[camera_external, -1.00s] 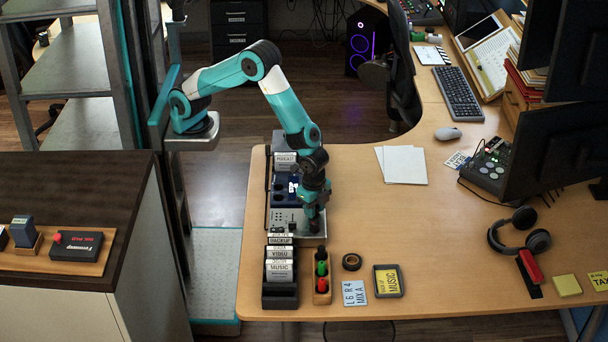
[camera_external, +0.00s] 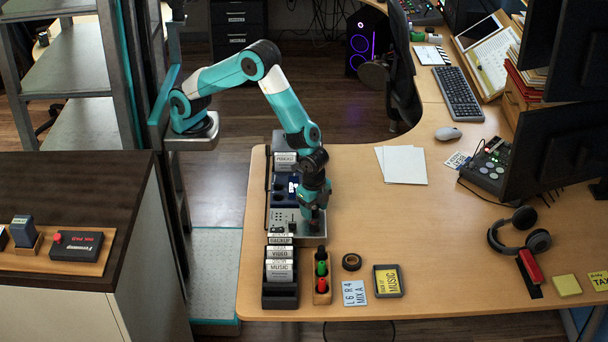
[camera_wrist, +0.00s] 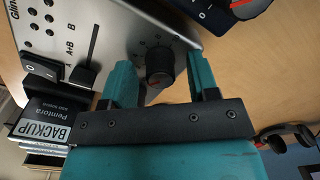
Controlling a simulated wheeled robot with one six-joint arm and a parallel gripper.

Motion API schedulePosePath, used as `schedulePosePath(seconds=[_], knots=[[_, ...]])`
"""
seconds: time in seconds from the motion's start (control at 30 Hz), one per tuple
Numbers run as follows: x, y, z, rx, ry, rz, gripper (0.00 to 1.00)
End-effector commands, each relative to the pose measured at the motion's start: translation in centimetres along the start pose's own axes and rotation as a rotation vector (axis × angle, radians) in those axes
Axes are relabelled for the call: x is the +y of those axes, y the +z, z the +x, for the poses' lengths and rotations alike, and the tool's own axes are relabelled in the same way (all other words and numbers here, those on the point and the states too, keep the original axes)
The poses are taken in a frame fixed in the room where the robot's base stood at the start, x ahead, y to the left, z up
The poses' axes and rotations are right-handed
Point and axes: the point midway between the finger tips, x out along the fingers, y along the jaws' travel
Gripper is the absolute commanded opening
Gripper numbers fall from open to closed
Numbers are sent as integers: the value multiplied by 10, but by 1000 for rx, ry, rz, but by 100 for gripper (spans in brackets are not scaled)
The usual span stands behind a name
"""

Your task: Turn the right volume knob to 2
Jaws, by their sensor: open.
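The silver panel (camera_external: 284,222) lies on the left part of the desk; it also shows in the wrist view (camera_wrist: 125,18). In the external view my gripper (camera_external: 313,222) points down at the panel's right end and hides the knob. The knob's setting cannot be read.
In the wrist view a slider (camera_wrist: 84,76) and a rocker switch (camera_wrist: 40,67) sit left of the knob.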

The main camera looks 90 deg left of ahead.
Motion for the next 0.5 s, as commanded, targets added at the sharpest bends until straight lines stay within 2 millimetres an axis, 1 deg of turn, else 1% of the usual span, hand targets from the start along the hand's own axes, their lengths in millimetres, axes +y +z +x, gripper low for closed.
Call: schedulePosePath(seconds=[0.07,0.17,0.27,0.5], knots=[[0,-1,-6,3,-1,0,55],[0,-1,-21,5,-1,0,55],[0,-2,-43,7,-2,0,55],[0,-1,-106,6,-2,0,55]])
